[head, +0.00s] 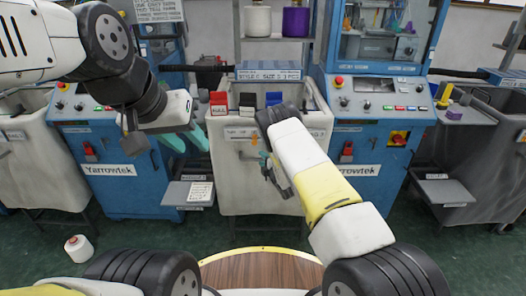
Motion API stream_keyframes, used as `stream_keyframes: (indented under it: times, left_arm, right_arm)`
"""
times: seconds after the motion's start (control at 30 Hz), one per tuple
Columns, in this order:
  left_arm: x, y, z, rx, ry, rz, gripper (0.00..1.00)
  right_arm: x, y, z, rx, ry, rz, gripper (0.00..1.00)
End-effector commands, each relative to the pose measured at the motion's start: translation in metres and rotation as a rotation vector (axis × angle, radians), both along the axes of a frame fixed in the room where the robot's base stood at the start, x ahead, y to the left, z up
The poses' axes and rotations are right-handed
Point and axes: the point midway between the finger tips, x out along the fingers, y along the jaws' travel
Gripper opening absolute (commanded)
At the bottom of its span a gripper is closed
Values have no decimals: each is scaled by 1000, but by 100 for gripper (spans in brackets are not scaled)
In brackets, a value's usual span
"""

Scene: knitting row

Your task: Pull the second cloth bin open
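Three cloth bins stand in a row: a pale one (20,165) at the left, the second, pale one (240,185) between the two blue machines, and a dark grey one (485,165) at the right. The second bin has an orange-and-white label on its upper front. My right gripper (268,168) is in front of that bin's upper front, partly hidden by its own wrist; contact cannot be told.
Blue knitting machines (110,185) and (368,180) flank the second bin, with small grey shelves (187,194) and (444,191) low down. Red, black and blue items (219,101) sit at the bin's top. A yarn cone (78,248) lies on the green floor at left.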

Motion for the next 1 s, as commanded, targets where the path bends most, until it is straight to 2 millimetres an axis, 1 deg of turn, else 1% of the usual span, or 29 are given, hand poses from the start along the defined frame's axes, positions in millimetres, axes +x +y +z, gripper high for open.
stream_keyframes:
  times: [0.1,0.13,0.27,0.3,0.33,1.0]
  left_arm:
    - [0,0,0,0,0,0,36]
    - [0,0,0,0,0,0,36]
    - [0,0,0,0,0,0,36]
    - [0,0,0,0,0,0,36]
    - [0,0,0,0,0,0,36]
    - [0,0,0,0,0,0,36]
  right_arm:
    - [0,0,0,0,0,0,38]
    - [0,0,0,0,0,0,36]
    - [0,0,0,0,0,0,10]
    - [0,0,0,0,0,0,3]
    - [0,0,0,0,0,0,0]
    - [0,0,0,0,0,0,0]
